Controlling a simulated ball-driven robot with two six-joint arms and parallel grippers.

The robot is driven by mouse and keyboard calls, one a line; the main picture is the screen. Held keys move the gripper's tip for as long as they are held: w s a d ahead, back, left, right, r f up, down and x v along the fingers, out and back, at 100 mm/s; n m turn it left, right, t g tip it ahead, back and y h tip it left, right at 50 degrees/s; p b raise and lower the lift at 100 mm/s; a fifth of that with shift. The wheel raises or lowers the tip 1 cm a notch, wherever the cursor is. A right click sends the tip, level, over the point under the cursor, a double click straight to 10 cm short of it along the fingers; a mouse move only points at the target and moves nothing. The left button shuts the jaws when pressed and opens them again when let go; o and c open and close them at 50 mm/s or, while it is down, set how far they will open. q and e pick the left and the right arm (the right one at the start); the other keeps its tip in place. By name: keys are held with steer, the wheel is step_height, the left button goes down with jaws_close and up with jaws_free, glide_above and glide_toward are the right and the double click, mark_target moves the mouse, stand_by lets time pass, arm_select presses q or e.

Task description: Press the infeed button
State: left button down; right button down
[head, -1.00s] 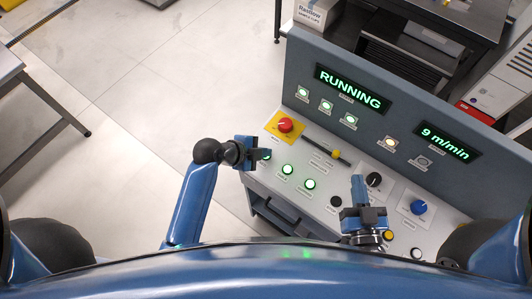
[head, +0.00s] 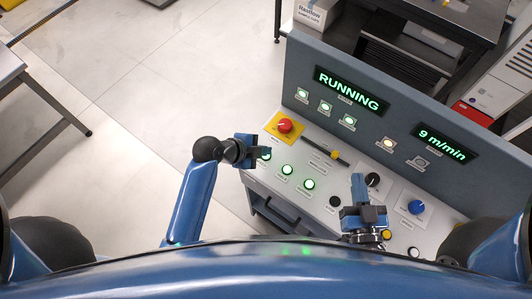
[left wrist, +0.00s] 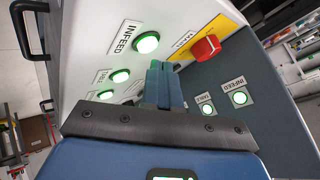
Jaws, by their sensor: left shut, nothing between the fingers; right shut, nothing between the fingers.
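The infeed button (left wrist: 146,42) is a round button lit green, with an INFEED label beside it in the left wrist view. In the head view it shows as a small green spot (head: 267,156) at the console's left end, partly hidden by my left gripper. My left gripper (head: 260,154) is shut and empty, close to the button. In the left wrist view its fingertips (left wrist: 157,66) appear just below and right of the button; contact cannot be told. My right gripper (head: 358,180) is shut and empty above the console's right part, near a black knob.
The console's sloped top carries two more green buttons (head: 298,177), a red main switch (head: 285,125) on a yellow plate, and a blue knob (head: 417,207). The upright panel shows RUNNING (head: 348,90) and 9 m/min (head: 442,142). An infeed lamp (left wrist: 240,98) is lit green.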

arm_select(q)
steer(key=shift+r, duration=0.15)
step_height(320, 180, up, 5)
steer(key=p, duration=0.4)
stand_by(0.9)
steer(key=shift+w+r+n, duration=0.1)
steer(key=shift+w+n, duration=0.2)
steer(key=shift+n, duration=0.3)
steer(key=w+a+r+n+t, duration=0.2)
steer(key=w+r+n+t, duration=0.3)
steer(key=n, duration=0.1)
steer(key=s+a+r+n+t+y+b, duration=0.1)
steer(key=a+n+t+y+b, duration=0.2)
steer(key=a+n+t, duration=0.4)
steer(key=s+a+f+n+y+b, duration=0.2)
steer(key=s+a, duration=0.3)
steer(key=s, duration=0.4)
steer(key=s+a+f+n+t+y+b, duration=0.1)
steer(key=s+a+f+n+y+b, duration=0.2)
steer(key=s+a, duration=0.3)
steer(key=s+n+b, duration=0.1)
steer(key=s, duration=0.3)
steer(key=shift+s+a+n+b, duration=0.2)
steer(key=shift+a+n+b, duration=0.1)
steer(key=shift+n+b, duration=0.1)
